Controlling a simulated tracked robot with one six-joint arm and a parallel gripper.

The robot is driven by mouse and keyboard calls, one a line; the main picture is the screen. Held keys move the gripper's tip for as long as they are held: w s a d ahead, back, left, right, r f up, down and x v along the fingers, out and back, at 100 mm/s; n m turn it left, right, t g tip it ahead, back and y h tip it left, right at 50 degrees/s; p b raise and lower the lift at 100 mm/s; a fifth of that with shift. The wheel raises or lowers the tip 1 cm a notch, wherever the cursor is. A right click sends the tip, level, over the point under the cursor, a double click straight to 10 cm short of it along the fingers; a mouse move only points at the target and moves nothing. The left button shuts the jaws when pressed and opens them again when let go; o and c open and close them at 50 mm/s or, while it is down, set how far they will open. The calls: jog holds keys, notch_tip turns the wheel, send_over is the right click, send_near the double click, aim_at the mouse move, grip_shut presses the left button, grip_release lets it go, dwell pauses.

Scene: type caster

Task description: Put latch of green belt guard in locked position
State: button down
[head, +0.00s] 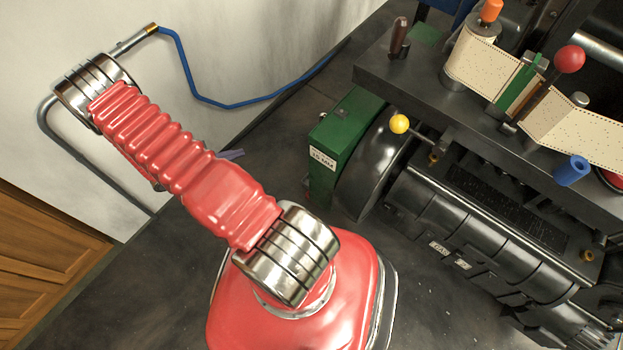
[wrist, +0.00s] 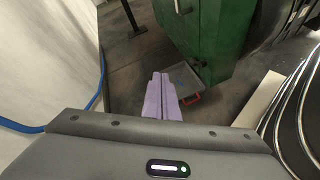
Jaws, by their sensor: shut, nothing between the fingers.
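The green belt guard (head: 345,132) stands at the left end of the black machine, with a "15 MM" label on its side. In the wrist view the green guard (wrist: 207,40) fills the upper middle. Low at its foot is a grey plate (wrist: 188,76) with a small red-orange handle (wrist: 191,99), which may be the latch; I cannot tell its position. My gripper's purple fingers (wrist: 162,80) are shut and empty, pointing toward the plate, with the handle just right of the tips. In the head view my gripper (head: 233,154) shows only slightly behind my red arm, left of the guard.
A black flywheel or cover (head: 372,165) sits right of the guard. A yellow knob (head: 399,124) and a paper tape (head: 480,77) are on the machine. A blue hose (head: 195,90) runs along the white wall. The dark bench left of the guard is mostly clear.

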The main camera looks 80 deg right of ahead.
jog(key=s+f+n+h, duration=0.1)
jog(key=s+f+n, duration=0.1)
jog(key=s+f, duration=0.6)
jog(key=s+f+n, duration=0.3)
jog(key=s+f, duration=0.5)
jog(key=f, duration=0.7)
jog(key=shift+s+a+f+t+h, duration=0.3)
jog(key=shift+s+a+f+h, duration=0.05)
jog(key=shift+a+h, duration=0.1)
jog(key=s+r+x, duration=0.1)
jog(key=r+x, duration=0.1)
jog(key=x, duration=1.1)
jog(key=shift+d+r, duration=0.25)
jog(key=shift+d, duration=0.05)
jog(key=shift+w, duration=0.1)
